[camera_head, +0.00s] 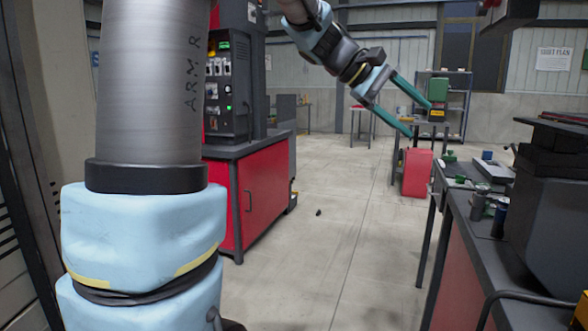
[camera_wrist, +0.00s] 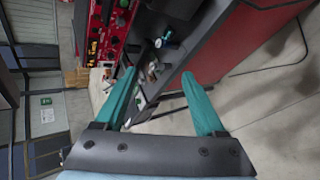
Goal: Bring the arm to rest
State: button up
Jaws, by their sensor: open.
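My gripper (camera_head: 410,108) is in the upper middle of the head view, held in the air above the open floor. Its two long teal fingers are spread apart with nothing between them. In the wrist view my gripper (camera_wrist: 160,95) also shows both teal fingers apart and empty. Beyond the fingertips in the wrist view is a bench (camera_wrist: 190,55) with small items on it, seen at a tilt. My arm reaches in from the top of the head view, and its large pale blue and grey links fill the left side.
A red cabinet with a dark top (camera_head: 262,195) stands left of centre. A workbench (camera_head: 470,215) with tools and dark equipment runs along the right. A red box (camera_head: 416,172) and shelves (camera_head: 455,95) are farther back. The floor (camera_head: 345,235) between is mostly clear, with one small dark object (camera_head: 318,212).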

jog(key=s+a+f+t+y, duration=0.15)
jog(key=a+f+y, duration=0.45)
jog(key=a+f, duration=1.15)
jog(key=s+a+f+m+y, duration=0.3)
jog(key=s+a+f+y, duration=0.3)
jog(key=a+f, duration=0.65)
notch_tip(320, 180, up, 14)
jog(key=s+h+p, duration=0.1)
jog(key=p, duration=1.1)
jog(key=shift+f+p, duration=0.15)
jog(key=shift+p, duration=0.2)
